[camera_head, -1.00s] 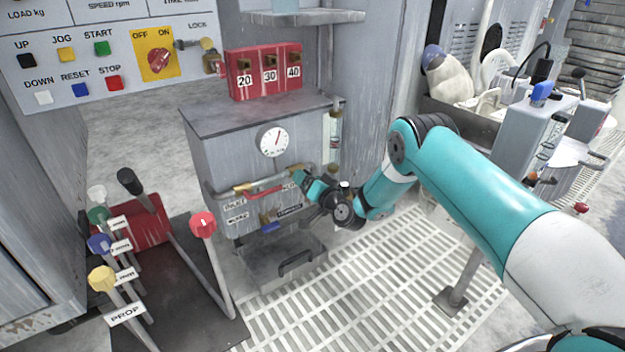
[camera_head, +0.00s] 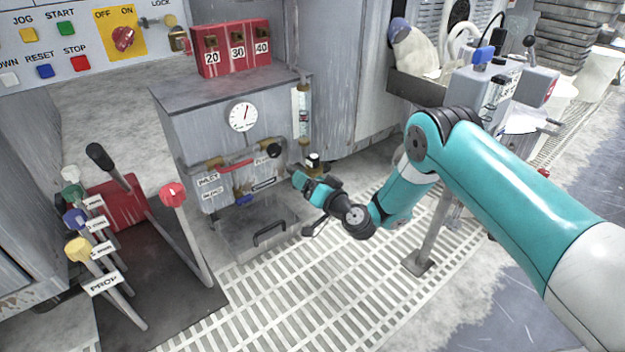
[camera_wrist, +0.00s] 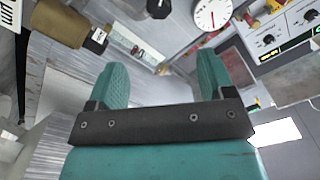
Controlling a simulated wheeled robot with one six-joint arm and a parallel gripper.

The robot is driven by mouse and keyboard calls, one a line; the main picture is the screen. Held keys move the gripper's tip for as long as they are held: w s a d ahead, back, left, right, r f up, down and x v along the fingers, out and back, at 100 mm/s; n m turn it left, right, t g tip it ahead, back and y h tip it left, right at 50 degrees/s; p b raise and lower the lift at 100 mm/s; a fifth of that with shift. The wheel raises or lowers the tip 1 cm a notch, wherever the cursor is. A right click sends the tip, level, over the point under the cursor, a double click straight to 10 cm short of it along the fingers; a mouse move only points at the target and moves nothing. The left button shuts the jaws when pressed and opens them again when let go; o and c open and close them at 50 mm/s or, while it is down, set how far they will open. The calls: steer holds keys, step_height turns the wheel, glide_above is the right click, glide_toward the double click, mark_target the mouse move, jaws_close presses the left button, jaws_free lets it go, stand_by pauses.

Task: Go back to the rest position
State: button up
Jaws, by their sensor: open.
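My gripper (camera_head: 305,207) is in front of the grey cabinet (camera_head: 190,126), low down on its right side and above the grated floor. In the wrist view, the two teal fingers of my gripper (camera_wrist: 163,82) stand wide apart with nothing between them. The cabinet carries a round white dial (camera_head: 243,117), which also shows at the top of the wrist view (camera_wrist: 212,14). Below the dial is a pipe with a red lever (camera_head: 236,165) and a black knob (camera_head: 275,150). My gripper appears clear of these parts.
Levers with coloured knobs, one red (camera_head: 172,194), stand on a dark plate at left. A red box marked 20, 30, 40 (camera_head: 232,50) sits on the cabinet. A grey post (camera_head: 428,240) stands behind my arm. The grated floor (camera_head: 330,290) in front is open.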

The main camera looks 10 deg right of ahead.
steer(key=shift+d, duration=0.2)
steer(key=s+a+r+n+g+y+p, duration=0.1)
steer(key=s+a+r+n+g+p, duration=0.1)
steer(key=r, duration=0.6)
steer(key=s+a+r+n+g+y+p, duration=0.1)
steer(key=a+r+n+g+y+p, duration=0.15)
steer(key=r, duration=0.55)
steer(key=s+r+n+g+h+p, duration=0.25)
steer(key=s+r+g+p, duration=0.25)
steer(key=s+r, duration=0.6)
steer(key=s+d+r+g+h+p, duration=0.25)
steer(key=s+d+r, duration=0.2)
steer(key=s, duration=0.45)
steer(key=s+d+r+g+h+p, duration=0.1)
steer(key=s+d+r+h+p, duration=0.2)
steer(key=s+r, duration=0.45)
steer(key=s+d+r+g+h+p, duration=0.1)
steer(key=s+d+r+g+p, duration=0.15)
steer(key=s+d, duration=0.55)
step_height(320, 180, up, 38)
steer(key=s+a+p, duration=0.2)
steer(key=p, duration=3.5)
steer(key=shift+a+r+n, duration=0.15)
steer(key=shift+r+n, duration=0.05)
steer(key=shift+n, duration=0.2)
steer(key=shift+s, duration=0.1)
